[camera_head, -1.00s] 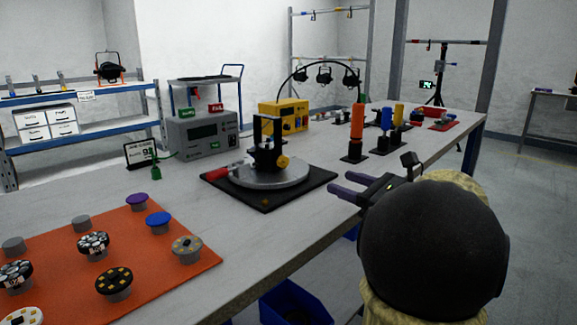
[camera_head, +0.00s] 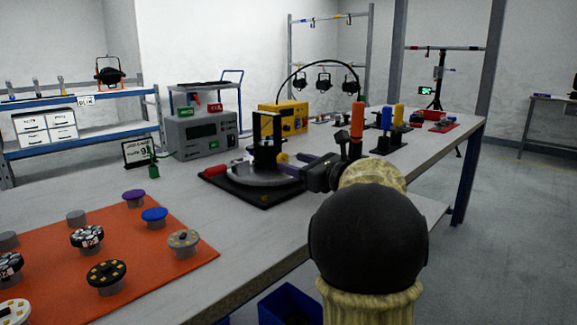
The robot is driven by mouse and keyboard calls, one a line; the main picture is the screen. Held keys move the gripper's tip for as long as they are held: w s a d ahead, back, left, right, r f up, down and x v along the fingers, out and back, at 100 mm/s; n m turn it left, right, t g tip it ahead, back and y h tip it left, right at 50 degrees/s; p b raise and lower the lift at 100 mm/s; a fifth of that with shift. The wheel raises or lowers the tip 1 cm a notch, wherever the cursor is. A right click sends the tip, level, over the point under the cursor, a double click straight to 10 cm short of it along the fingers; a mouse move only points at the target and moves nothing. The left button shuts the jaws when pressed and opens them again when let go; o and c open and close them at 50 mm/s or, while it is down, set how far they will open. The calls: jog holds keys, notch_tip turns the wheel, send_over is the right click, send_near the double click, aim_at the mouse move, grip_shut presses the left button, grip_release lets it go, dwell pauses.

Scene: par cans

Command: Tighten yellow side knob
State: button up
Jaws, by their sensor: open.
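The yellow side knob (camera_head: 283,157) sits on the right side of a black upright fixture (camera_head: 267,140). The fixture stands on a round silver turntable plate (camera_head: 250,181) on a black base (camera_head: 262,199). My gripper (camera_head: 289,164) is open, its purple-grey fingers pointing left at the knob from the right. In the picture the knob shows by the fingertips, partly hidden. I cannot tell whether the fingers touch it or reach around it. A red handle (camera_head: 215,171) sticks out at the plate's left side.
An orange mat (camera_head: 140,262) with several round knob-like pieces lies front left. A grey meter box (camera_head: 200,134) and a yellow box (camera_head: 284,119) stand behind the turntable. Upright orange (camera_head: 357,120) and blue (camera_head: 386,118) tools stand right of it. Bare tabletop (camera_head: 235,235) lies in front.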

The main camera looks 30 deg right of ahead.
aim_at(282, 159)
jog(key=shift+x, duration=1.5)
jog(key=c, duration=1)
jog(key=shift+m, duration=0.4)
jog(key=m+p, duration=0.1)
jog(key=m, duration=0.2)
jog(key=shift+m+p, duration=0.4)
jog(key=shift+m, duration=0.8)
jog(key=shift+d, duration=0.1)
